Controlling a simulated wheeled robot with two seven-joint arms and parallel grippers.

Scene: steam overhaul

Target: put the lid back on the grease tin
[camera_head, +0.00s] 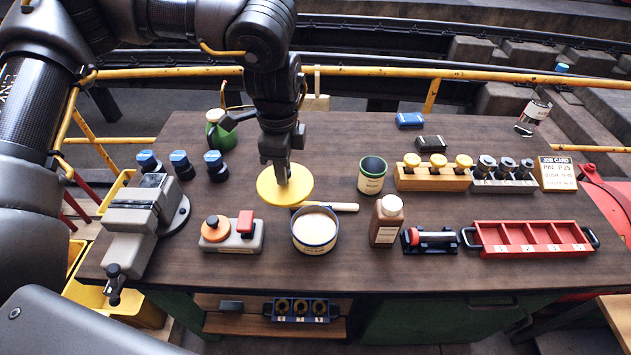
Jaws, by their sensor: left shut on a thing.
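The grease tin (315,243) stands open on the workbench, a short round tin with a blue and cream side and pale grease showing inside. My left gripper (282,180) reaches down from above and is shut on the round yellow lid (298,190). The lid looks roughly level and is behind and slightly left of the tin, apart from its mouth. I cannot tell how far the lid is above the bench. The fingertips partly hide the lid's middle. My right gripper is out of view.
A pale wooden handle (343,207) lies behind the tin. A brown bottle (386,220) and dark green can (372,175) stand to the right. A control box with an orange knob (216,229) sits left, beside a grey vise (140,215). A red tray (530,251) is far right.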

